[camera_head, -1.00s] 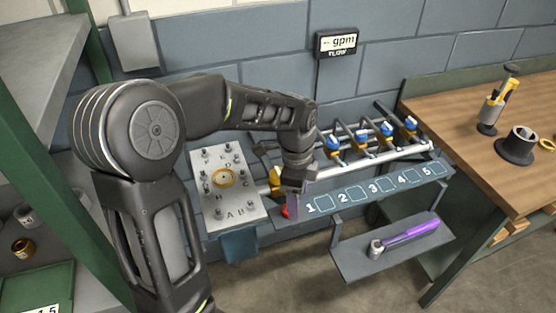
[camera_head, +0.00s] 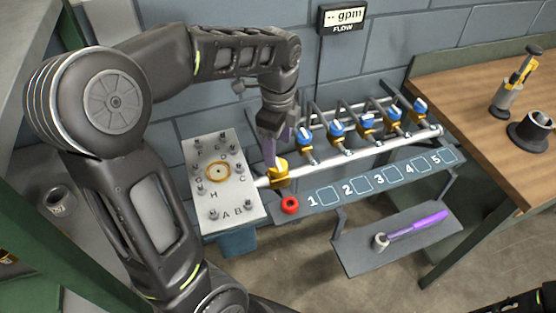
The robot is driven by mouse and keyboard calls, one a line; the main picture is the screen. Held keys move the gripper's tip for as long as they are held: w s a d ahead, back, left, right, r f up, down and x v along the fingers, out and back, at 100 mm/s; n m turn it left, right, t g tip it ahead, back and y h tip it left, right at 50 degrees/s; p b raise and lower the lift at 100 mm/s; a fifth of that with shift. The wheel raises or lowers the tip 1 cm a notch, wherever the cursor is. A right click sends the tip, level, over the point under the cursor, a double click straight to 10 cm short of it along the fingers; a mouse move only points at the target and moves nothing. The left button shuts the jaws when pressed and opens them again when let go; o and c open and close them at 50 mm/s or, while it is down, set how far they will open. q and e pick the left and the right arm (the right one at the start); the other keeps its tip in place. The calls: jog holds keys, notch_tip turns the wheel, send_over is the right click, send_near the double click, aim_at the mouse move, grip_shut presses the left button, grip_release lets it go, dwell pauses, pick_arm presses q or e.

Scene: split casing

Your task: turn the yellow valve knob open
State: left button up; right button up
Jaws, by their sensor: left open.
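The yellow valve knob (camera_head: 279,168) sits at the left end of the silver pipe, right of the lettered metal plate. My left gripper (camera_head: 270,158) points down just above and beside the knob, with its fingertips close to it. It is open, with nothing seen held in it. From this angle I cannot tell whether the fingers touch the knob or straddle it. My right gripper is not seen.
Several blue-handled valves (camera_head: 337,130) line the silver pipe (camera_head: 345,160). A red ring (camera_head: 290,205) lies on the numbered shelf (camera_head: 395,172). A purple-handled tool (camera_head: 415,224) lies on the lower shelf (camera_head: 360,257). A "gpm FLOW" display (camera_head: 342,17) is on the wall. A wooden bench (camera_head: 465,85) stands at right.

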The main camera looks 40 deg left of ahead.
aim_at(278, 163)
pick_arm(q)
notch_tip(278, 163, down, 6)
jog(key=shift+f+p, duration=0.25)
jog(key=shift+p, duration=0.1)
jog(key=c, duration=1.4)
